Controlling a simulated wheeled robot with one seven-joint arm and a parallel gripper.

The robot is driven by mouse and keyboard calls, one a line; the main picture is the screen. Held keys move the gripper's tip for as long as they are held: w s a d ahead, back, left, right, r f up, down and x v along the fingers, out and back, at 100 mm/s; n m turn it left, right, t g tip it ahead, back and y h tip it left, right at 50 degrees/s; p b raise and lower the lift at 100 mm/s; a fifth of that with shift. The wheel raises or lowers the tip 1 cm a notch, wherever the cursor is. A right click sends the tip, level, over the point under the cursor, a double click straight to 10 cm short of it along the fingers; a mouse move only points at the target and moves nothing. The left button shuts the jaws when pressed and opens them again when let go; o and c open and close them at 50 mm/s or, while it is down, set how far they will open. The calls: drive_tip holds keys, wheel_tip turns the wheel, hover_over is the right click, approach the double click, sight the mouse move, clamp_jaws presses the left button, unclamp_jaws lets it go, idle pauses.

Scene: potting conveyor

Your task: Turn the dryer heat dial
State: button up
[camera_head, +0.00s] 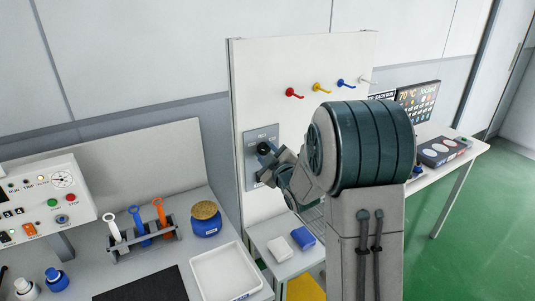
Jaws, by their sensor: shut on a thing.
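A grey plate (262,134) is fixed to the front of the upright white panel, left of my arm. A dark round dial (264,147) shows on that plate; I take it for the heat dial. My gripper (267,157) is at the plate, shut on the dial. The fingertips are small and dark here, and the dial's pointer and marks cannot be read.
Red, yellow, blue and white hooks (316,87) stick out of the panel above my arm. A control box (45,202), a tool rack (143,240), a blue jar (205,219) and a white tray (224,273) stand on the left bench. A display (418,101) stands at the right.

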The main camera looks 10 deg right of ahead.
drive_tip(key=shift+f+m+b, duration=0.1)
drive_tip(key=shift+m+b, duration=0.3)
drive_tip(key=shift+b, duration=0.05)
drive_tip(key=shift+m+b, duration=0.6)
drive_tip(key=shift+b, duration=0.2)
drive_tip(key=m+b, duration=0.2)
drive_tip(key=m, duration=0.1)
drive_tip(key=shift+d+g, duration=0.1)
drive_tip(key=shift+g, duration=0.2)
drive_tip(key=m, duration=0.3)
drive_tip(key=shift+r+m, duration=0.25)
drive_tip(key=shift+m, duration=0.05)
drive_tip(key=shift+d+m+g+y+p, duration=0.1)
drive_tip(key=shift+m+g+y+p, duration=0.2)
drive_tip(key=shift+m, duration=1)
drive_tip(key=o, duration=1)
